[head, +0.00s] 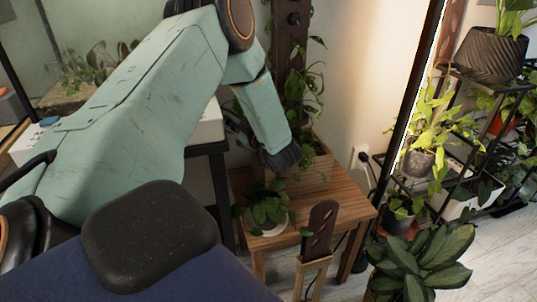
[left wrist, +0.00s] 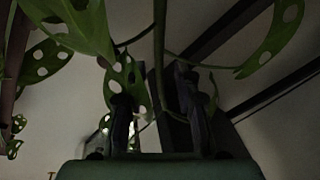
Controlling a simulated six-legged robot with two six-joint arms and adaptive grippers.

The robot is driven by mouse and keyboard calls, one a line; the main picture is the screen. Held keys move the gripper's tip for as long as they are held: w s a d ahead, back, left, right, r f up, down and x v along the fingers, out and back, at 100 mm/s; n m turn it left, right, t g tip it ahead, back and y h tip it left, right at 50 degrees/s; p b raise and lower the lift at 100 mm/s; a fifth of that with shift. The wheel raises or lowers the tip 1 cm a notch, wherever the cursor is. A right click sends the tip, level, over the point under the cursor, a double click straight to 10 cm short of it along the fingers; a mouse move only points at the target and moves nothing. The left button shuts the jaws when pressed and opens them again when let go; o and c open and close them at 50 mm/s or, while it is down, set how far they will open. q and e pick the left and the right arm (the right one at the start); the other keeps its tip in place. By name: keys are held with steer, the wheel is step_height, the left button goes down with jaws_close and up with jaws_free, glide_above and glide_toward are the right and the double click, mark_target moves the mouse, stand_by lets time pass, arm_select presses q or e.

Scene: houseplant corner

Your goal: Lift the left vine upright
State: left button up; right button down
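In the left wrist view, a vine with holed green leaves (left wrist: 55,28) hangs close above my left gripper. Its thin stem (left wrist: 159,45) runs down toward the space between the two fingers. My left gripper (left wrist: 158,115) is open, with the fingers apart; I cannot tell whether either touches the stem. In the head view, my left gripper (head: 281,158) points down beside the plant at the dark brown pole (head: 290,55). Green leaves (head: 312,85) show along the pole's right side. My arm hides much of the left side. My right gripper is not in view.
The pole plant stands on a wooden table (head: 345,190). A white-potted plant (head: 266,215) sits at its front left, and a brown holed board (head: 321,225) rises in front. A plant shelf (head: 455,165) stands right. A leafy plant (head: 420,265) fills the lower right.

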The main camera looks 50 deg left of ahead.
arm_select(q)
steer(key=s+d+f+m+t+h+p, duration=0.1)
steer(key=d+f+m+t+h+p, duration=0.15)
steer(key=d+f+m, duration=0.4)
steer(key=s+d+f+m+t+h+p, duration=0.1)
steer(key=d+f+m+t+h+p, duration=0.2)
steer(key=d, duration=0.7)
steer(key=s+d+f+m+g+h+p, duration=0.2)
steer(key=s+d+f+m+h, duration=0.1)
steer(key=s+d+m+h, duration=0.1)
steer(key=s+d+f+m+g+h+p, duration=0.2)
steer(key=s+d+m+h, duration=0.3)
steer(key=s+d, duration=0.4)
steer(key=shift+f+m+p, duration=0.35)
steer(key=shift+f+p, duration=0.3)
steer(key=shift+f, duration=0.1)
steer(key=shift+d, duration=0.1)
